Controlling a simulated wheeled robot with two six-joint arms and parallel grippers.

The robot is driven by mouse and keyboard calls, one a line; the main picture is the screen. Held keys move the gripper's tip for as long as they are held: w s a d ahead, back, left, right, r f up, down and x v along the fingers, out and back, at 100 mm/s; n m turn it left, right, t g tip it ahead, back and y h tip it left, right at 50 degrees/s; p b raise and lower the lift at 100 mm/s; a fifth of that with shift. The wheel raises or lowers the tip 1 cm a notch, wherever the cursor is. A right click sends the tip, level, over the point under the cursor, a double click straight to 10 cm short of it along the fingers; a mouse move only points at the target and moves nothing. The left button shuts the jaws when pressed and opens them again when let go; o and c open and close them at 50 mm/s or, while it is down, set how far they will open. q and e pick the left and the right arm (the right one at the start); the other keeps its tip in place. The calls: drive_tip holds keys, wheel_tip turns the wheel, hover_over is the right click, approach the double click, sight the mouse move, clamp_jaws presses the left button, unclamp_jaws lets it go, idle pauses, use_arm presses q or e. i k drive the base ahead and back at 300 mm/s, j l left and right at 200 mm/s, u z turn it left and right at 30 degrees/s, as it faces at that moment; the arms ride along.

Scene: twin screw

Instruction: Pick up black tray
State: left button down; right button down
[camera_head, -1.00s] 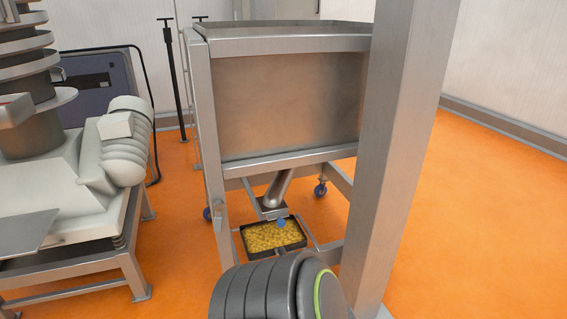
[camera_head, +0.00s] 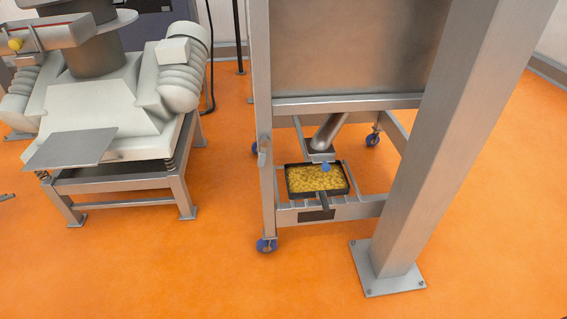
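The black tray (camera_head: 289,193) is a shallow rectangular pan filled with small yellow pieces. It rests level on the low rails of the metal hopper stand, under a slanted metal chute (camera_head: 328,135). A dark handle (camera_head: 323,201) sticks out from its near side. A blue knob on the chute overlaps the tray's far edge. I cannot make out either of my grippers, and nothing is holding the tray.
A thick steel post (camera_head: 440,160) on a floor plate stands just right of the tray. The hopper frame's left leg (camera_head: 263,150) and caster are close on its left. A white machine on a metal stand (camera_head: 130,183) is further left. Orange floor (camera_head: 270,285) in front is clear.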

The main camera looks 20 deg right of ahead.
sight(304, 180)
drive_tip(key=z, duration=0.8)
